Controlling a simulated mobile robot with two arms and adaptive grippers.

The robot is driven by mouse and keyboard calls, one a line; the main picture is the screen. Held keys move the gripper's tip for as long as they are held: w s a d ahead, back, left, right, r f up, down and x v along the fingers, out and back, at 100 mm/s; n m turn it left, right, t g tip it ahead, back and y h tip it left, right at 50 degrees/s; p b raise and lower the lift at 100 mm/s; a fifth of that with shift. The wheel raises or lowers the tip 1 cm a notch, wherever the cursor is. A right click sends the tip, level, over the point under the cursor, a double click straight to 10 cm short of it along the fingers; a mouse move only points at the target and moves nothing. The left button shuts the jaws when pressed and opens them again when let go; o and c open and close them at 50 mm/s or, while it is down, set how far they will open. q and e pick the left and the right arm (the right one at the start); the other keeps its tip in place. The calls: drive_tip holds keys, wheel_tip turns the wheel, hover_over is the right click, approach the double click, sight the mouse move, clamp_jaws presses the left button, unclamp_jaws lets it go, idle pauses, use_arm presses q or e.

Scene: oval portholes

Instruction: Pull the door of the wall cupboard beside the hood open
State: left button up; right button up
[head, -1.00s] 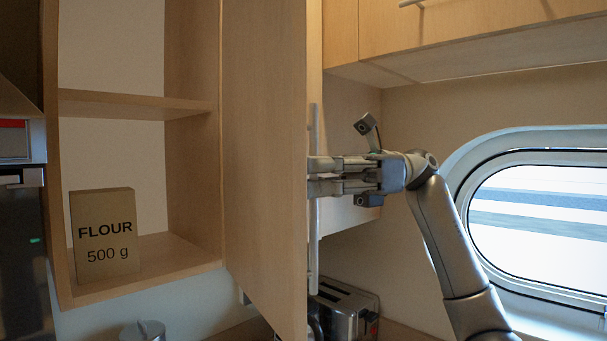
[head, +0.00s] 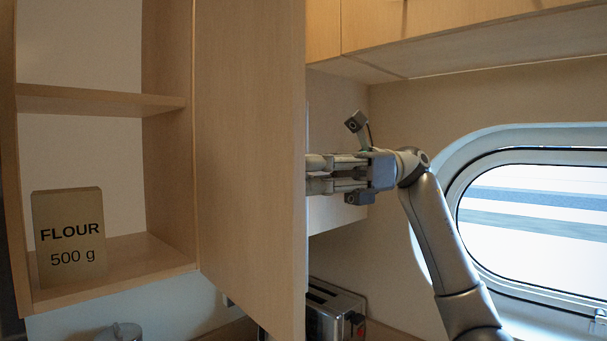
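The wall cupboard (head: 168,190) stands open at the left of the head view, with its shelves showing. Its door (head: 250,160) is swung well out towards me, hinged at the cupboard's right side. The door's handle is hidden behind the door's free edge. My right gripper (head: 318,174) is at that free edge, on the door's outer side. Its two fingers lie close together and point left. Their tips are hidden behind the door, so their grip on the handle cannot be seen. My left gripper is not in view.
A flour box (head: 69,235) stands on the cupboard's lower shelf. A toaster (head: 334,308) is below, right of the door. Overhead cupboards (head: 440,25) run along the top right. An oval porthole (head: 535,225) is at the right. A metal lid (head: 120,332) shows at the bottom left.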

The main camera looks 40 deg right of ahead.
drive_tip(key=shift+o, duration=1.4)
drive_tip(key=d, duration=1.2)
drive_tip(key=shift+s, duration=0.25)
